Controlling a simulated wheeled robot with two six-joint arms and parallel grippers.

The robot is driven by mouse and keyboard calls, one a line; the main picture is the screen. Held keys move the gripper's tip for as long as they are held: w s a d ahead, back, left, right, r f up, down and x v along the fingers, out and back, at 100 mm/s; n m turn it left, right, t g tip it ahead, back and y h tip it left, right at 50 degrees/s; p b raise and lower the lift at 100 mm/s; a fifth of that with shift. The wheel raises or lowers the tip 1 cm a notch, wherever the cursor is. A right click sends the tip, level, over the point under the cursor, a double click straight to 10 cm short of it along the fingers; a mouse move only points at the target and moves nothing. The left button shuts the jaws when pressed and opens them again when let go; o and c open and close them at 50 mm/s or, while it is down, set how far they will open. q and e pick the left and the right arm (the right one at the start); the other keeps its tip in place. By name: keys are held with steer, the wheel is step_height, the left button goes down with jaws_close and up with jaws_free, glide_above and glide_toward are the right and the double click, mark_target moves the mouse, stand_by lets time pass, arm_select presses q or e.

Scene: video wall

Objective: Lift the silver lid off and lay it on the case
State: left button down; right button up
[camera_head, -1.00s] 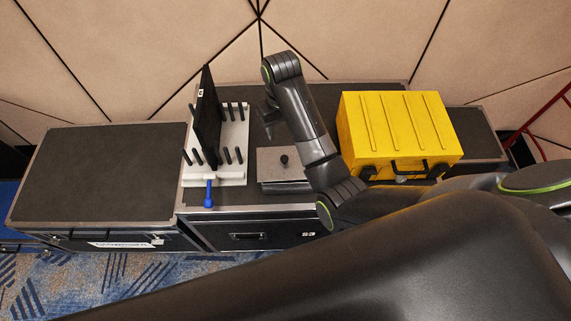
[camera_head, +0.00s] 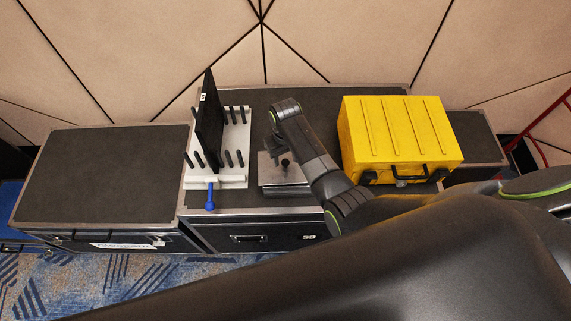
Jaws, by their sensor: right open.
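The silver lid (camera_head: 274,176) with its black knob (camera_head: 285,163) lies flat on a low box on the middle case (camera_head: 266,207), near its front edge. My right gripper (camera_head: 279,152) is open and hangs over the back part of the lid, close to the knob. My right arm hides the lid's right side. Whether the fingers touch the knob I cannot tell. My left gripper is out of view.
A white rack (camera_head: 236,169) with black pegs and an upright dark panel (camera_head: 208,125) stands left of the lid. A blue-handled tool (camera_head: 210,198) stands at its front. A yellow case (camera_head: 400,128) stands to the right. The left case top (camera_head: 100,175) is clear.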

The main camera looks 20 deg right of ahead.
steer(key=shift+f, duration=1)
steer(key=shift+c, duration=0.2)
jaws_close()
steer(key=shift+r, duration=0.1)
